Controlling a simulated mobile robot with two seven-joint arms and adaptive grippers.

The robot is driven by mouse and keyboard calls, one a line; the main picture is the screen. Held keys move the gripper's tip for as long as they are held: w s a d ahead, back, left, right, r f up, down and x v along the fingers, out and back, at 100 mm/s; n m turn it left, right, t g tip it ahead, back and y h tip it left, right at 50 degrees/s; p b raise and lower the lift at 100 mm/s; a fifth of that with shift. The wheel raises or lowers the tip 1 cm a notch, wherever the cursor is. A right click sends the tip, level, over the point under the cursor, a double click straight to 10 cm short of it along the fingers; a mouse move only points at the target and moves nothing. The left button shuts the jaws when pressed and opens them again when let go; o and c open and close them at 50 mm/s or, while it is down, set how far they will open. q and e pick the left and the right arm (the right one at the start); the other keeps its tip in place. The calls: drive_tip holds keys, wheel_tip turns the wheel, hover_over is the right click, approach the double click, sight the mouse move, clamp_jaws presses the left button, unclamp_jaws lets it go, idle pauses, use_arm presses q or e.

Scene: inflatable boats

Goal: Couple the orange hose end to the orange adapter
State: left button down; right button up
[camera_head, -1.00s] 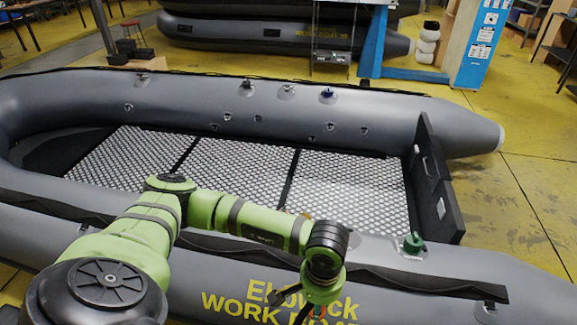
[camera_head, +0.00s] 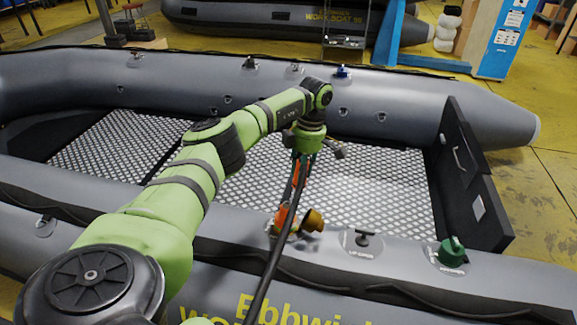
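My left arm reaches in from the lower left, and my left gripper (camera_head: 300,162) points down above the boat's near tube. Its fingers are dark and small, so I cannot tell whether they are open or shut. A black hose (camera_head: 268,270) runs from just under the gripper down to the bottom edge. A small orange part shows at the gripper. An orange piece (camera_head: 283,214) shows beside the hose at the near tube; I cannot tell whether it is hose end or adapter. A yellow-brown fitting (camera_head: 314,220) sits to its right. My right gripper is not in view.
The grey inflatable boat (camera_head: 400,75) fills the middle, with a patterned floor (camera_head: 375,190) and dark transom (camera_head: 475,185). A black valve (camera_head: 362,238) and a green cap (camera_head: 451,252) stand on the near tube. A blue cap (camera_head: 341,71) is on the far tube.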

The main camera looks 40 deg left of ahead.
use_arm(q)
drive_tip(key=a+f+n+h+b, duration=0.1)
drive_tip(key=a+f+n+b, duration=0.1)
drive_tip(key=a+n+b, duration=0.3)
drive_tip(key=n+b, duration=0.2)
drive_tip(key=n, duration=0.1)
hover_over(287, 202)
drive_tip(key=f, duration=0.3)
drive_tip(key=w+f, duration=0.1)
drive_tip(key=shift+a+f, duration=0.3)
drive_tip(key=shift+s+f+m+p, duration=0.1)
drive_tip(key=shift+f+m+p, duration=0.25)
drive_tip(key=shift+p, duration=0.15)
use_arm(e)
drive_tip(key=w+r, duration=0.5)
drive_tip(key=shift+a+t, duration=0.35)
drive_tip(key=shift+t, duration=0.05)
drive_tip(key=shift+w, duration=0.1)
use_arm(q)
drive_tip(key=shift+p, duration=0.3)
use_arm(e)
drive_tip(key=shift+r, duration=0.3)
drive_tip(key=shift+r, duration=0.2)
use_arm(q)
drive_tip(key=shift+s+d+f, duration=0.15)
drive_tip(key=shift+f, duration=0.8)
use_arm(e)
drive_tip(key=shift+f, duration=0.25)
